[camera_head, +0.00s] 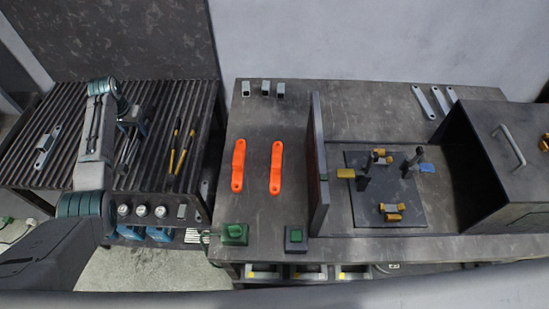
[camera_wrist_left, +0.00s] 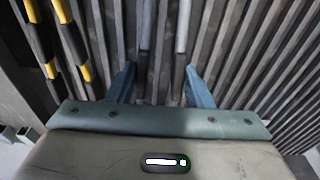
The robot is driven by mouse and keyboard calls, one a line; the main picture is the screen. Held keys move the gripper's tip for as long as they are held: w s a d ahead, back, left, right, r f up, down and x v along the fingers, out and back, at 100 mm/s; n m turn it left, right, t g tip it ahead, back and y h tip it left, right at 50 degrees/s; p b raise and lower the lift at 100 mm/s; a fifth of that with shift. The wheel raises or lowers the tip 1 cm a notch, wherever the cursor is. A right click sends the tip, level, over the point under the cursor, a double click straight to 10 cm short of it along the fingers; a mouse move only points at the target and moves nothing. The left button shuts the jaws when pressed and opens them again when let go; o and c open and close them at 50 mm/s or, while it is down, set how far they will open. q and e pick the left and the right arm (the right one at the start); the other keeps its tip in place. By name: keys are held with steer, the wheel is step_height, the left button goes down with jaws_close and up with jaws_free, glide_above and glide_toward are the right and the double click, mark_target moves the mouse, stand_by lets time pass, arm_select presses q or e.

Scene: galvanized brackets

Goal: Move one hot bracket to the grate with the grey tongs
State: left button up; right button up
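Two glowing orange hot brackets (camera_head: 238,166) lie side by side on the dark bench (camera_head: 215,190), left of an upright plate. The slatted grate (camera_head: 75,105) is at the left and holds one grey bracket (camera_head: 47,146). The grey tongs (camera_head: 127,154) lie on the grate beneath my left gripper (camera_head: 134,126). In the left wrist view my left gripper (camera_wrist_left: 160,88) is open, its blue fingers on either side of the two grey tong arms (camera_wrist_left: 183,30), with gaps showing. Yellow-and-black tongs (camera_head: 182,148) lie to the right on the grate. My right gripper is out of view.
An upright dark plate (camera_head: 318,165) divides the bench. Right of it is a fixture plate (camera_head: 375,205) with clamps, then a dark box (camera_head: 500,160) with a handle. Green buttons (camera_head: 296,236) sit at the front edge. Grey pieces (camera_head: 262,89) stand at the back.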

arm_select(q)
step_height(320, 180, up, 6)
steer(key=p, duration=0.4)
steer(key=s+d+r, duration=0.6)
steer(key=s, duration=0.4)
steer(key=shift+s+r, duration=0.2)
steer(key=shift+r, duration=0.05)
steer(key=shift+d+f, duration=0.1)
steer(key=shift+f, duration=0.05)
